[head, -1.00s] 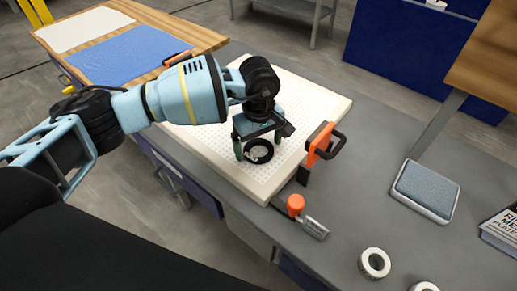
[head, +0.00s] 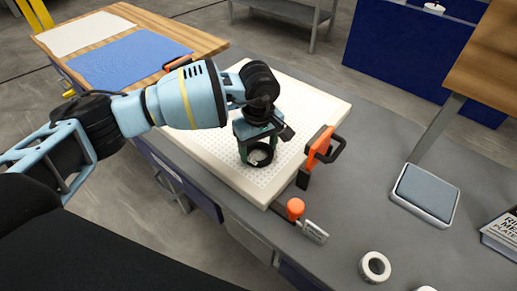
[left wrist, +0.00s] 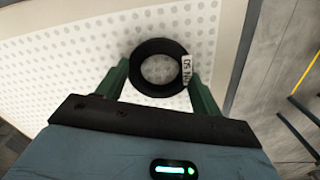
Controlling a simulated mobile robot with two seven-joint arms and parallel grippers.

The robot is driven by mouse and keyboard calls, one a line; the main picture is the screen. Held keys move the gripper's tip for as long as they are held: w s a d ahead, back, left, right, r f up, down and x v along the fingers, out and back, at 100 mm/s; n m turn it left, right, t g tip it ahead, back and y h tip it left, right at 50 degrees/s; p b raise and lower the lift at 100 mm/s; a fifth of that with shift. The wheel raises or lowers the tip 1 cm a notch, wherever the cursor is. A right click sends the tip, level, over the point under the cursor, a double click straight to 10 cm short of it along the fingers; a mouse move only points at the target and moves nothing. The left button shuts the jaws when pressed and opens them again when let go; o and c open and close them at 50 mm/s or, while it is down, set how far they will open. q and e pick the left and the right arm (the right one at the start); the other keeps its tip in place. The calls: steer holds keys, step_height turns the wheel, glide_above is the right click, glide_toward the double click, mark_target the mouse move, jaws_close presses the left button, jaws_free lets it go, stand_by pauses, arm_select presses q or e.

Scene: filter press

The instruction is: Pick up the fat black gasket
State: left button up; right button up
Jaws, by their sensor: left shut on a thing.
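The fat black gasket (head: 258,155) is a thick black ring with a small white label, lying on or just above the white perforated plate (head: 318,107). My left gripper (head: 256,154) points down at it, with its green fingers on either side of the ring. In the left wrist view the gasket (left wrist: 158,68) sits between the two fingertips (left wrist: 158,82), and the fingers press on its outer sides. The white label (left wrist: 187,70) faces the right finger. Whether the ring touches the plate is hard to tell. My right gripper is not in view.
An orange-and-black clamp (head: 319,152) grips the plate's right edge. An orange-handled tool (head: 304,219) lies near the front edge. White rings (head: 375,267), a grey pad in a white tray (head: 426,193) and a labelled box (head: 500,232) stand to the right. Grey bench between them is clear.

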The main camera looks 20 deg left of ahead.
arm_select(q)
steer(key=r, duration=0.3)
steer(key=shift+s+r, duration=0.1)
steer(key=shift+s, duration=0.3)
steer(key=s+r+b, duration=0.1)
steer(key=s, duration=1.4)
steer(key=shift+d+r, duration=0.2)
steer(key=shift+r, duration=0.05)
steer(key=shift+s, duration=0.1)
